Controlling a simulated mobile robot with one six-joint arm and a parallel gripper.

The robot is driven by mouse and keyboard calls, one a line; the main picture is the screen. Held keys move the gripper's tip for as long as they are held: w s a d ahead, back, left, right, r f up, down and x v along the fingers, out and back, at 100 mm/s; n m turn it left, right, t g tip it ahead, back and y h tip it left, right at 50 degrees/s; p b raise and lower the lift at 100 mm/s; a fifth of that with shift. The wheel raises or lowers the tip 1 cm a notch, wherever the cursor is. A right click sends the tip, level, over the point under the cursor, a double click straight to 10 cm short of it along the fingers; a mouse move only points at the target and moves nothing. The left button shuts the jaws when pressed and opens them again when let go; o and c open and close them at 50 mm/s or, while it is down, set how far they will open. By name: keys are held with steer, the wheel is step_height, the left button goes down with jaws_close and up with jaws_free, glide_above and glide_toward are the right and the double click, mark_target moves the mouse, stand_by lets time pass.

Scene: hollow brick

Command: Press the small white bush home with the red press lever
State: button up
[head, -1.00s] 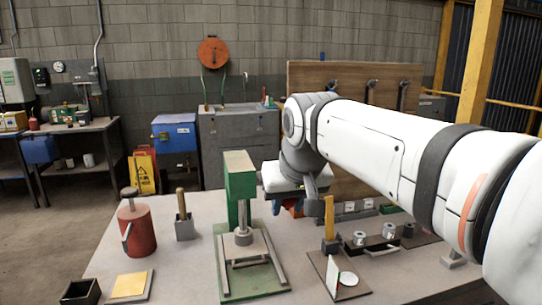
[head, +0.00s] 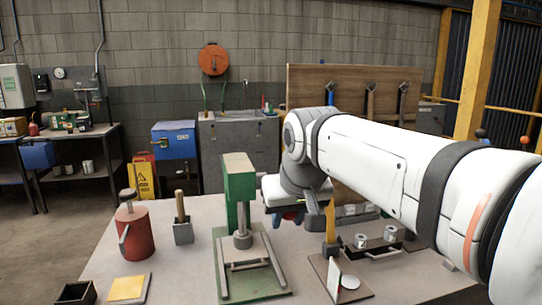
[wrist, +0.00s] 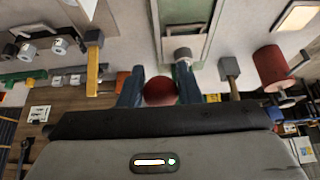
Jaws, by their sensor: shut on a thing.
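The green press (head: 238,182) stands on its green base (head: 255,287) at the table's middle. A grey cylindrical part (head: 242,240) sits low at the front of its column; I cannot tell ram from bush there. In the wrist view, my gripper (wrist: 159,92) has its blue fingers shut on the red ball-shaped knob (wrist: 160,92) of the press lever. The lever's shaft is hidden. In the head view the gripper (head: 288,215) is just right of the press, partly behind my wrist. Pale bushes (head: 361,241) stand on a dark holder to the right; which is the small white one is unclear.
A yellow-handled hammer (head: 330,222) stands close right of my gripper. A red can (head: 135,232) and a grey block with a wooden handle (head: 182,230) stand to the left. A yellow pad (head: 127,289) lies front left. A wooden tool board (head: 345,92) rises behind.

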steer(key=shift+s+f+b, duration=0.1)
steer(key=shift+f+b, duration=0.85)
steer(key=shift+f, duration=0.65)
steer(key=o, duration=1.3)
steer(key=shift+r, duration=0.15)
steer(key=shift+c, duration=0.2)
steer(key=shift+r, duration=0.1)
steer(key=w+a+p+v, duration=0.1)
steer(key=p+v, duration=0.5)
steer(key=v, duration=0.2)
steer(key=shift+d+r, duration=0.35)
steer(key=shift+r, duration=0.1)
steer(key=s+d+f+m+g+h+p, duration=0.1)
steer(key=s+d+f+m+g+p, duration=0.2)
steer(key=s+d+f+p, duration=0.7)
steer(key=s+d+f, duration=0.1)
steer(key=s+d, duration=0.1)
steer(key=shift+s+d+f+h, duration=0.25)
steer(key=shift+d+f+h, duration=0.05)
steer(key=shift+d, duration=0.05)
